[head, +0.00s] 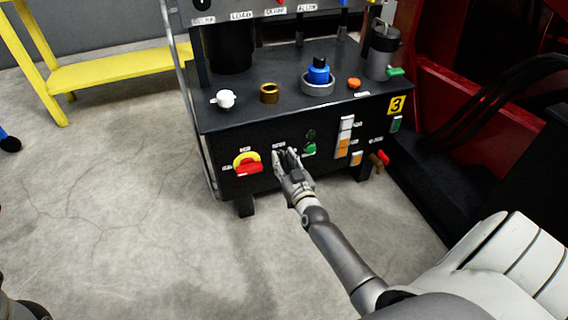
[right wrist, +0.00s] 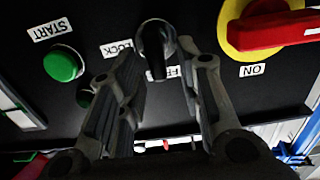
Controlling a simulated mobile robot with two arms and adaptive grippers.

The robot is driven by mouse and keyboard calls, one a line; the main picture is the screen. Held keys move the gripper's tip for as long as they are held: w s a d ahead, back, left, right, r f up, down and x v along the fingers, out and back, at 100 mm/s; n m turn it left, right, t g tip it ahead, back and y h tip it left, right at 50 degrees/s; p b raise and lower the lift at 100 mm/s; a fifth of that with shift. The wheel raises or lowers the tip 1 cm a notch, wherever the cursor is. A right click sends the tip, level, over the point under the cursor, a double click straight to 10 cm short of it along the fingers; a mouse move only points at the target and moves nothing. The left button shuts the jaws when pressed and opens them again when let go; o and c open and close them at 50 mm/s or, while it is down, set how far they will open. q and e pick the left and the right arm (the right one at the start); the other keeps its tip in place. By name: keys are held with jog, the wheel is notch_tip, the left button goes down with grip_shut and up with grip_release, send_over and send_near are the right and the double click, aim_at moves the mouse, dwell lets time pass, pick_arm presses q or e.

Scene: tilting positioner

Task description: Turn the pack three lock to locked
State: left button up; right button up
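The lock is a black knob (right wrist: 153,45) on the front panel of the black unit (head: 240,140) marked 3. In the right wrist view its bar runs downward in the picture, between a label reading LOCK and a partly covered label. My right gripper (head: 285,155) is at the panel, right of the red and yellow switch; it also shows in the right wrist view (right wrist: 157,60). Its fingers are apart, one on each side of the knob, with gaps visible. In the head view the gripper hides the knob. My left gripper is not clearly seen.
The red handle on its yellow disc (head: 247,163) is close beside the right gripper. A green start button (head: 310,149) is on the other side. A yellow bench (head: 120,70) stands at the back left. The floor in front is clear.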

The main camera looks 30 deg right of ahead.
jog(key=shift+w, duration=0.15)
jog(key=shift+c, duration=0.3)
grip_shut()
